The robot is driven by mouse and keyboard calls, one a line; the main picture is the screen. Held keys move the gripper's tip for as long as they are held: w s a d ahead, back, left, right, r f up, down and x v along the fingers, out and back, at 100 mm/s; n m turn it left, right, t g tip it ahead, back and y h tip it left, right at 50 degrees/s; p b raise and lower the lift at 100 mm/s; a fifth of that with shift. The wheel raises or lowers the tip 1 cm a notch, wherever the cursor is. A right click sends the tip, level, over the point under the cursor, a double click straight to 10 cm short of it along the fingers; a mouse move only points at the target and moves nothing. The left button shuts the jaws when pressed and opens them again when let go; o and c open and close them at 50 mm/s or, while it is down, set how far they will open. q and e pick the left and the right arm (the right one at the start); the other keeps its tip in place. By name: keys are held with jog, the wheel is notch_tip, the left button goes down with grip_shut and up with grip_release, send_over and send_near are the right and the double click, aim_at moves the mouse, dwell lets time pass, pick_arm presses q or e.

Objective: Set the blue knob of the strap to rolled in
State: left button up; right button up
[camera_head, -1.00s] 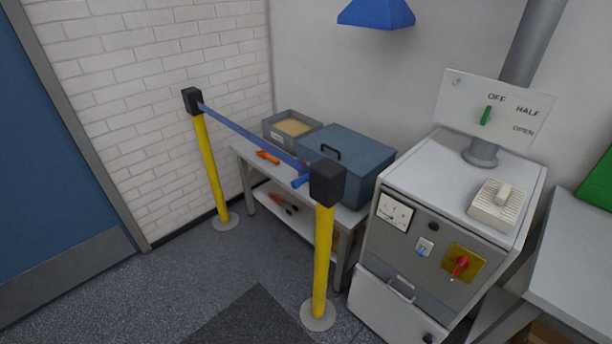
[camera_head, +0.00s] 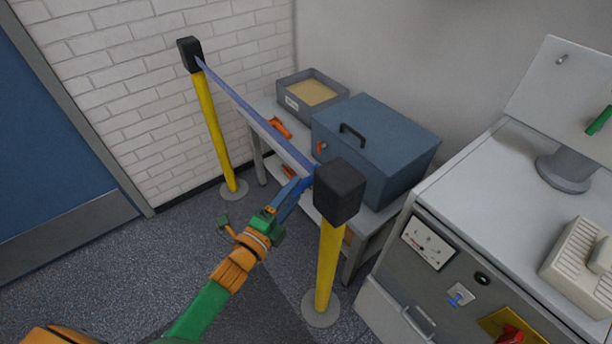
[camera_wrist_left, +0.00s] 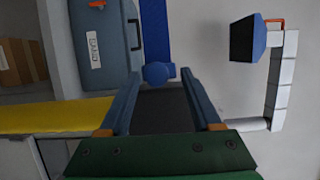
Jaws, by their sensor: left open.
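A blue strap (camera_head: 250,112) runs from the far black post head (camera_head: 189,54) to the near black post head (camera_head: 339,190) on a yellow post (camera_head: 327,265). In the left wrist view my left gripper (camera_wrist_left: 160,82) is open, a finger on each side of the knob, with no clear contact. My right gripper is out of view.
Behind the strap, a low table carries a blue box (camera_head: 380,145), a grey tray (camera_head: 292,103) and an orange tool (camera_head: 280,127). A grey cabinet (camera_head: 455,255) with a meter and switches stands right. Open floor lies left of the posts.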

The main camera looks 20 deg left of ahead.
aim_at(306, 183)
pick_arm(q)
jog(key=x, duration=0.4)
jog(key=shift+w+a+f, duration=0.15)
jog(key=shift+w+a, duration=0.1)
jog(key=shift+w, duration=0.2)
jog(key=shift+d, duration=0.1)
grip_shut()
dwell(0.9)
